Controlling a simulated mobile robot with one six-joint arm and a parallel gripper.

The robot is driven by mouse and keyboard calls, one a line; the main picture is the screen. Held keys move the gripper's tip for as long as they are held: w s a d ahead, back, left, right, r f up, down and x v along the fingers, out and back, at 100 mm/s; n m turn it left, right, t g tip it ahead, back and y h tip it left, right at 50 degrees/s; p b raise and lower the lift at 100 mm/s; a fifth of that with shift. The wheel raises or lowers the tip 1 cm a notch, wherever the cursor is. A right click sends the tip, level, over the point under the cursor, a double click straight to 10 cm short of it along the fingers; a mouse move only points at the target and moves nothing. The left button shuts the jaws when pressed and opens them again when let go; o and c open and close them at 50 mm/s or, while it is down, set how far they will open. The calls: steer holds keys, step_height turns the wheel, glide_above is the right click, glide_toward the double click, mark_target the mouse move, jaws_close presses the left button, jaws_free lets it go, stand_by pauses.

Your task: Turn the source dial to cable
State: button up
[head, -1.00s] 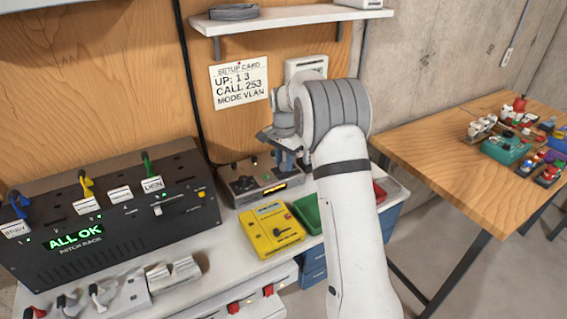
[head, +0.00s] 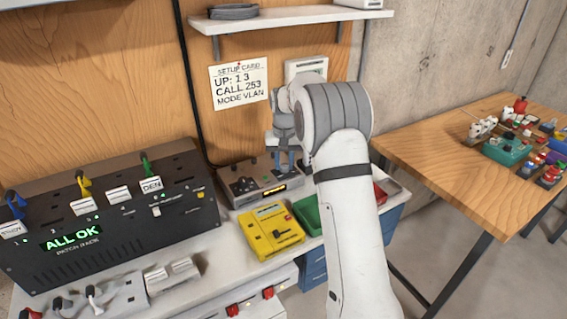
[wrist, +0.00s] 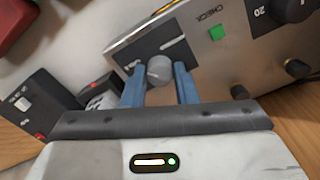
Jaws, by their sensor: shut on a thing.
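A grey metal device (head: 253,184) with a small lit amber display sits on the bench beside the patch rack. My gripper (head: 284,163) is over its right part, fingers pointing down. In the wrist view my blue fingers (wrist: 160,86) are shut on a small round grey knob (wrist: 159,69), one finger on each side. The knob sits on a black strip of the device face. A green square (wrist: 217,33) by the word CHECK and a larger black dial (wrist: 290,8) marked 20 lie further along. I cannot read any source or cable label.
A black patch rack (head: 110,215) showing ALL OK stands to the left. A yellow box (head: 270,231) and a green bin (head: 307,214) are in front of the device. A setup card (head: 239,85) hangs behind. A wooden table (head: 470,170) stands to the right.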

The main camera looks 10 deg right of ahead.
mark_target(284, 165)
steer(key=shift+n, duration=0.3)
steer(key=o, duration=1)
step_height(284, 165, up, 8)
steer(key=shift+f+b, duration=0.2)
steer(key=shift+b, duration=0.3)
steer(key=shift+r, duration=0.1)
